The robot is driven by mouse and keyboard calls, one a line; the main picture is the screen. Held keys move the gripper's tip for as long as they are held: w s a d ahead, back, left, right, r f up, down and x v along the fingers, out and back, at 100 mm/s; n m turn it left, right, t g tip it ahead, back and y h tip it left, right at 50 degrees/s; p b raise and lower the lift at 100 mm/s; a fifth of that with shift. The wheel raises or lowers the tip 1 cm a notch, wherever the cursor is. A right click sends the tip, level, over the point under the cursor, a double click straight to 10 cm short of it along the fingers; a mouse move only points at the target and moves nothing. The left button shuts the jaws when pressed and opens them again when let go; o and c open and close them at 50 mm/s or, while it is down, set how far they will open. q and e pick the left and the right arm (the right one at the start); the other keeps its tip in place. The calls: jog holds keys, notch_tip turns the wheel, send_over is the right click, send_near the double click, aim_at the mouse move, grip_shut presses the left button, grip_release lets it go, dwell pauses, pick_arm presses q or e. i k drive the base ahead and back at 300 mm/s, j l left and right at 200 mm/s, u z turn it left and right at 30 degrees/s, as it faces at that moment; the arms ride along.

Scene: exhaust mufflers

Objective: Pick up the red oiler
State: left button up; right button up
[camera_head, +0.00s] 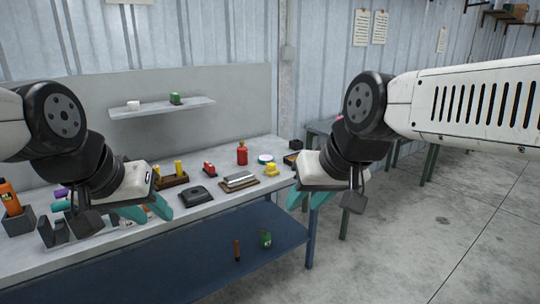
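A red bottle-shaped oiler (242,154) with a narrow top stands upright towards the back of the workbench. My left gripper (149,212), with teal fingers, hangs over the bench's front left part, well to the left of the oiler. Its fingers are apart with nothing seen between them. My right gripper (308,202), also with teal fingers, is at the bench's right end, to the right of and nearer than the oiler. Its fingers are apart and empty. Neither gripper touches the oiler.
A yellow object (270,169), a small red object (208,169), a clipboard-like board (239,182) and a black flat object (195,196) lie around the oiler. A wall shelf (160,109) hangs behind. A green can (265,239) stands on the lower blue shelf (200,265).

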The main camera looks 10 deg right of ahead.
aim_at(242, 153)
jog(key=i+l+u, duration=0.4)
jog(key=i+l, duration=0.2)
jog(key=i, duration=0.35)
jog(key=i+l+u, duration=0.4)
jog(key=i+l, duration=0.45)
